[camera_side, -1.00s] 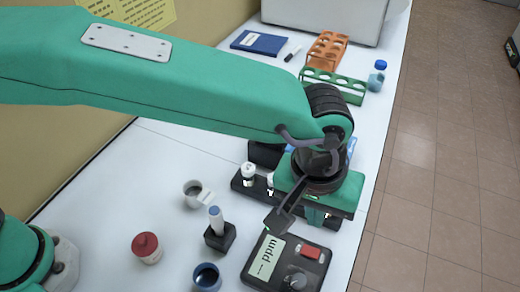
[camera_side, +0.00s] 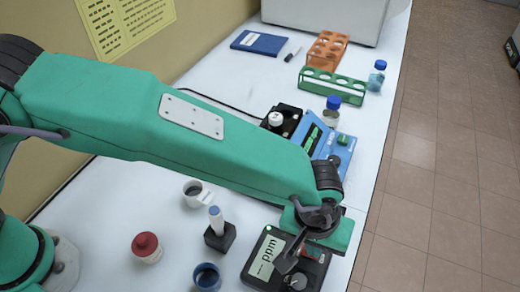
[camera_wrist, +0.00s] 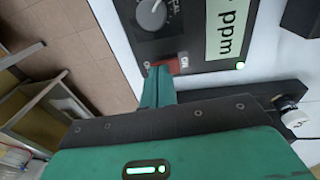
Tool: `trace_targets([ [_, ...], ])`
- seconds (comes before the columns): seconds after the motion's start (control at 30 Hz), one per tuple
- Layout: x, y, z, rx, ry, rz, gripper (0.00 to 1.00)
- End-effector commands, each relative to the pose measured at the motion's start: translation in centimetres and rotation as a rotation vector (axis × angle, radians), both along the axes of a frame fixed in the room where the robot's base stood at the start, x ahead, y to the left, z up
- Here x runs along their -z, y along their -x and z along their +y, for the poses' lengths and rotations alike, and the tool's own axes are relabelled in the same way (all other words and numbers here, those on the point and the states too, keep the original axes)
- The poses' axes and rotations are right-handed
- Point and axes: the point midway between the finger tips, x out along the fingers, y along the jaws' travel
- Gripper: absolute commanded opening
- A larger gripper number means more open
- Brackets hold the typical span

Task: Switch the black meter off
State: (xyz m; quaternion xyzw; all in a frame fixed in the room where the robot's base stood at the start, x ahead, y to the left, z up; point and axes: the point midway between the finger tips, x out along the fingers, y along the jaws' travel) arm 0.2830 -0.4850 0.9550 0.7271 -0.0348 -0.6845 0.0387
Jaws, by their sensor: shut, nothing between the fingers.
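The black meter (camera_side: 256,280) lies at the front of the bench in the side view, with a pale "ppm" display (camera_side: 266,256) and a grey knob (camera_side: 296,281). In the wrist view the meter (camera_wrist: 198,52) fills the top, with its knob (camera_wrist: 151,13), a red switch (camera_wrist: 168,66) beside an "ON" mark, and a lit green lamp (camera_wrist: 240,65). My gripper (camera_side: 286,263) is shut and empty over the meter. In the wrist view my gripper's tip (camera_wrist: 156,76) is right at the red switch; I cannot tell if they touch. My gripper largely hides the switch in the side view.
A blue instrument (camera_side: 318,137) and a blue-capped bottle (camera_side: 332,113) stand behind. The bench's right edge is close.

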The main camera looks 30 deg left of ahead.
Motion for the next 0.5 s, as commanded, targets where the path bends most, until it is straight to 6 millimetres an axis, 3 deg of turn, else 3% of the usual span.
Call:
trace_targets([
  [0.5,1.2,0.0,-0.7,0.001,0.000,0.001,0.00],
])
